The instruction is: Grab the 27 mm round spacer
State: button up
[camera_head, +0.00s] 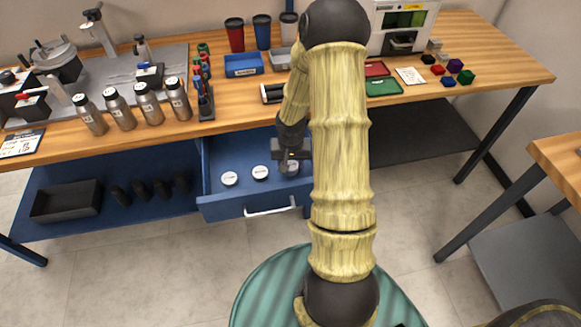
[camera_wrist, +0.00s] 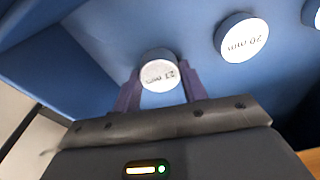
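The 27 mm round spacer (camera_wrist: 159,75) is a short round piece with a white labelled top. In the wrist view it sits between the two purple fingers of my gripper (camera_wrist: 160,88), with one finger close on each side. I cannot tell whether the fingers press on it or stand just clear. In the head view my gripper (camera_head: 291,157) is down over the right part of the open blue drawer (camera_head: 240,203), and the spacer (camera_head: 292,168) shows partly under it.
A 20 mm spacer (camera_wrist: 241,38) lies beside it, and another spacer (camera_head: 229,179) is farther left in the drawer. The drawer walls surround them. The wooden worktop (camera_head: 235,105) above carries bottles, trays and cups. A blue wall is close at left in the wrist view.

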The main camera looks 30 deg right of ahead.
jog(key=shift+c, duration=0.6)
notch_tip(320, 180, up, 10)
jog(key=p, duration=0.3)
